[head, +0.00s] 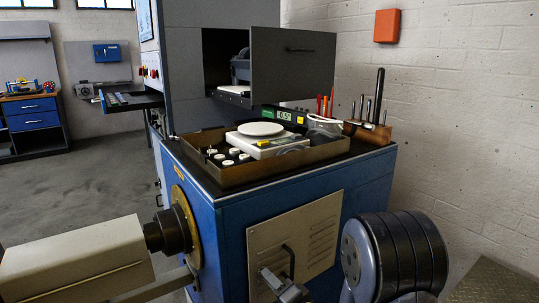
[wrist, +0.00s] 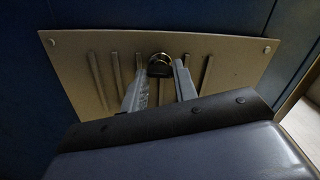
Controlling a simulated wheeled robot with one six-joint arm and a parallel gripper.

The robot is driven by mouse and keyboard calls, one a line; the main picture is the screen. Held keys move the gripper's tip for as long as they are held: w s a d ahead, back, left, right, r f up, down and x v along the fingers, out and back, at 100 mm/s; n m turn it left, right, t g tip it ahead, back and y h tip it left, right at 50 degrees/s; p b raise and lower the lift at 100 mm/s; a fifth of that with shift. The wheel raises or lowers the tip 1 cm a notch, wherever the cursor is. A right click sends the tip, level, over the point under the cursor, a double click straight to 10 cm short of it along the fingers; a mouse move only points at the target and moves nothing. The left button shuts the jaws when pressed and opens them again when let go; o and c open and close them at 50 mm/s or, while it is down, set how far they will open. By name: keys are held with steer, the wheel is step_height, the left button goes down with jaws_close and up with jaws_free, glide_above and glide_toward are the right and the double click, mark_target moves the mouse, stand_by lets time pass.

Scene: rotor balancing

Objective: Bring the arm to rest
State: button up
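My gripper (wrist: 160,76) shows in the wrist view with its two grey fingers apart. A dark handle (wrist: 159,66) appears between the fingertips, with a gap on each side. I cannot tell whether the tips are level with the handle or short of it. The handle sits on a beige slotted panel (wrist: 220,70) on the blue cabinet. In the head view the panel (head: 318,231) lies against the cabinet front, and part of my gripper (head: 285,287) is low by the handle (head: 288,262). My dark rounded arm link (head: 420,250) is at the right.
On the blue cabinet (head: 225,240) stand a tray (head: 200,178) with white pieces and a scale (head: 270,138), and a tool block (head: 370,130). A grey drawer (head: 292,65) juts out above. A machine spindle (head: 85,255) is at lower left. Floor at the left is clear.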

steer(key=m+p, duration=0.2)
steer(key=m, duration=0.1)
steer(key=shift+m+p, duration=0.3)
steer(key=shift+p, duration=0.05)
